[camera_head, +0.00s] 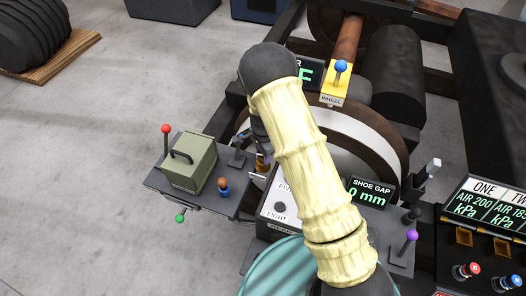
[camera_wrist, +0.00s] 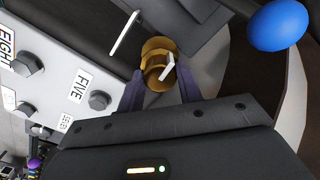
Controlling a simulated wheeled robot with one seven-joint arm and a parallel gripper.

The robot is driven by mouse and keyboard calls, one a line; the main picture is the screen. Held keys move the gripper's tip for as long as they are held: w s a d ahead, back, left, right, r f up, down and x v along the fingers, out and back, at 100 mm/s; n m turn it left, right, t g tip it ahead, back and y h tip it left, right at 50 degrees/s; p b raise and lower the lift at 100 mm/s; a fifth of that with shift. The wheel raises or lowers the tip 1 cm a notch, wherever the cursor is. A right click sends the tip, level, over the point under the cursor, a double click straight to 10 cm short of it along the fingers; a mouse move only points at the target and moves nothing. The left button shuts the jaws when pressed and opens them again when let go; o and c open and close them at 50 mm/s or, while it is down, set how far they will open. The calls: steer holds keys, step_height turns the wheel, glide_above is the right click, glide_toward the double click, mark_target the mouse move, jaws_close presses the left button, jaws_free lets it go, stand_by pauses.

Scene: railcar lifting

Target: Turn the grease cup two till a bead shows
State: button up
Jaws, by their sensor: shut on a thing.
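A brass grease cup (camera_wrist: 158,50) with a short white mark on top shows in the wrist view, between the two fingers of my gripper (camera_wrist: 160,84). The gripper is shut on the cup. No number shows on it, and I see no grease bead. In the head view my arm hides most of the gripper (camera_head: 260,138); a small brass part (camera_head: 262,162) shows just below it.
A white panel (camera_wrist: 60,62) with grey knobs labelled FIVE and EIGHT is left of the cup in the wrist view. A blue ball knob (camera_wrist: 277,22) is upper right. In the head view, a green box (camera_head: 192,165) and a red-knobbed lever (camera_head: 166,129) stand left.

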steer(key=shift+m+p, duration=0.35)
steer(key=shift+m, duration=0.65)
steer(key=o, duration=1)
step_height(320, 180, up, 17)
steer(key=shift+r, duration=0.2)
